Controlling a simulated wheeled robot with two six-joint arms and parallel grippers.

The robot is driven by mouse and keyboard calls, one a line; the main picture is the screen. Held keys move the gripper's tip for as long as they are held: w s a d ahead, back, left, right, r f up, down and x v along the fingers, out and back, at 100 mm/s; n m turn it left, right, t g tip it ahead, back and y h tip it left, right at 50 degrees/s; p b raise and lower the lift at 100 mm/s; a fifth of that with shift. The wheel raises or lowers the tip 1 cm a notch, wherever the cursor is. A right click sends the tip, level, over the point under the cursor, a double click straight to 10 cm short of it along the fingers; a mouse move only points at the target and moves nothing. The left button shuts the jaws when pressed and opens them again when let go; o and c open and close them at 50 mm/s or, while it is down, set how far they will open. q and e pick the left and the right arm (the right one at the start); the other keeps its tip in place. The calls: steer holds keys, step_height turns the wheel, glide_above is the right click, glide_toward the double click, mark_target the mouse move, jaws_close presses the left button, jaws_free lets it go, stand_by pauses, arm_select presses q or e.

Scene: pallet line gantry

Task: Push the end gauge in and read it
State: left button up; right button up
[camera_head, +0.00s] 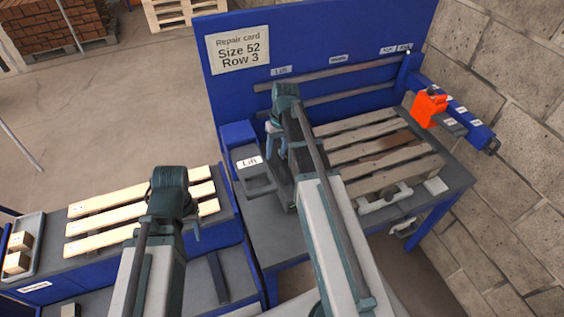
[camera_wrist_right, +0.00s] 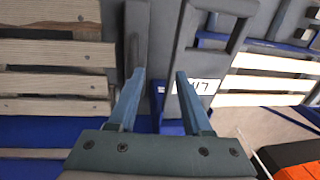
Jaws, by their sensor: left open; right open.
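What looks like the end gauge is an orange-red block (camera_head: 428,108) on a blue rail (camera_head: 468,124) with small white labels, at the right end of the bench. The labels are too small to read. My right gripper (camera_head: 274,142) is above the left side of the bench, well left of the block. In the right wrist view its fingers (camera_wrist_right: 160,100) are apart with nothing between them, over grey bench parts. My left gripper (camera_head: 193,230) is lower left, by the light boards, open and far from the block.
A slatted pallet (camera_head: 375,145) with one darker brown board lies on the bench. A blue back panel (camera_head: 310,50) carries a card (camera_head: 238,50) reading "Repair card Size 52 Row 3". A tray labelled "Lift" (camera_head: 252,174) stands left. Light boards (camera_head: 110,201) lie lower left; a stone wall bounds the right.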

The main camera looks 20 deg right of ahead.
glide_above(281, 166)
steer(key=d, duration=0.3)
steer(key=shift+s+r+y, duration=0.25)
steer(key=shift+r+y, duration=0.05)
steer(key=shift+r, duration=0.05)
steer(key=a+f+b, duration=0.1)
steer(key=f+b, duration=0.3)
steer(key=a+f+b, duration=0.1)
steer(key=f+b, duration=0.8)
steer(key=shift+w+a+f, duration=0.1)
steer(key=shift+a+f, duration=0.15)
steer(key=shift+a, duration=0.15)
jaws_close()
stand_by(0.6)
